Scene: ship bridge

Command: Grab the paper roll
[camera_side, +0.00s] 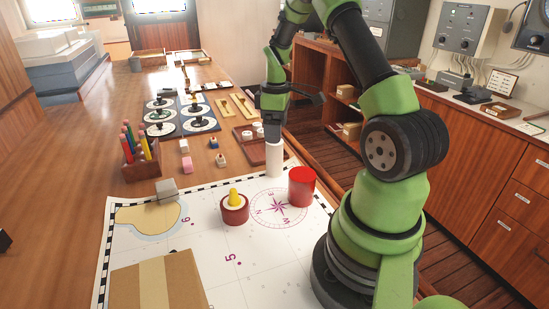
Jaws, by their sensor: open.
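The paper roll (274,160) is a white upright cylinder at the far edge of the white chart (268,262), near the table's right side. My gripper (272,136) points straight down at the top of the roll. Its jaws are open, and the dark fingers meet or overlap the roll's upper end in the picture. I cannot tell whether the roll's top is between the fingers or just below them.
A red cylinder (302,186) stands close to the roll, nearer the camera. A red pot with a yellow top (235,207) is to the left. A brown tray (250,139) is just behind. A pencil holder (141,160) and a cardboard box (158,283) are further left.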

